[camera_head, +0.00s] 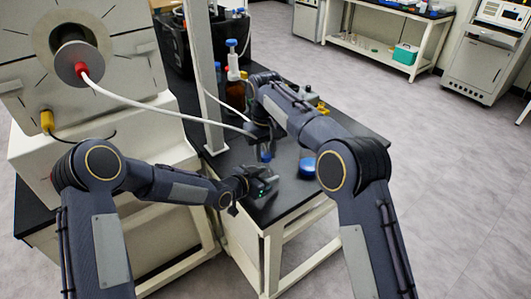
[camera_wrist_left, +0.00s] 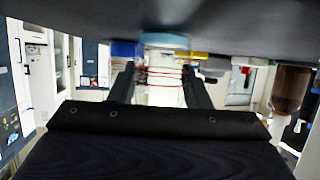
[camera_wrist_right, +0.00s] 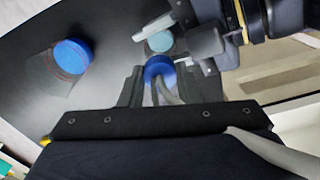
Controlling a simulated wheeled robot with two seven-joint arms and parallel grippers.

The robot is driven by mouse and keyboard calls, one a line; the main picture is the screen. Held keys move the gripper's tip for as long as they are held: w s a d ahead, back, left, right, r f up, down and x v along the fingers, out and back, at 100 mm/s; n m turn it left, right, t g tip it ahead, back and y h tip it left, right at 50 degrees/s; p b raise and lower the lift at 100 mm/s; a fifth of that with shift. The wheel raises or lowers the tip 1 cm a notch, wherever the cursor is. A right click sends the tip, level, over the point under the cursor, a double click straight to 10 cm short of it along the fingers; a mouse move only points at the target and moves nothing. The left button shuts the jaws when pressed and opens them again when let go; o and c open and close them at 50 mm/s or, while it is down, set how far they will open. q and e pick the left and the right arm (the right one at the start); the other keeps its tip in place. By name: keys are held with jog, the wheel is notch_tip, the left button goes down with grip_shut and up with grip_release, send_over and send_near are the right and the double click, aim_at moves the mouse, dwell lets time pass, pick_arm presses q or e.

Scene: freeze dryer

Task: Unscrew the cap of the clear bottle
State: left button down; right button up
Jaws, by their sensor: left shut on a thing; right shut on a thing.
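The clear bottle (camera_wrist_left: 160,95), with red markings, is between the fingers of my left gripper (camera_wrist_left: 160,85), which is shut on it. Its blue cap (camera_wrist_right: 158,68) is between the fingers of my right gripper (camera_wrist_right: 153,85), which is shut on it from above. In the head view the cap (camera_head: 265,156) shows below my right gripper (camera_head: 262,143) and above my left gripper (camera_head: 263,184). A pale teal round patch (camera_wrist_right: 160,42) shows just beyond the cap in the right wrist view. I cannot tell whether cap and bottle are apart.
Another blue-capped clear container (camera_head: 308,167) stands on the black bench (camera_head: 285,190) to the right; it also shows in the right wrist view (camera_wrist_right: 72,57). A brown bottle (camera_head: 236,93) stands behind my right forearm. A white post (camera_head: 203,80) and white hose (camera_head: 150,113) are close at the left.

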jog(key=shift+r, duration=2)
pick_arm(q)
jog(key=c, duration=0.7)
grip_release()
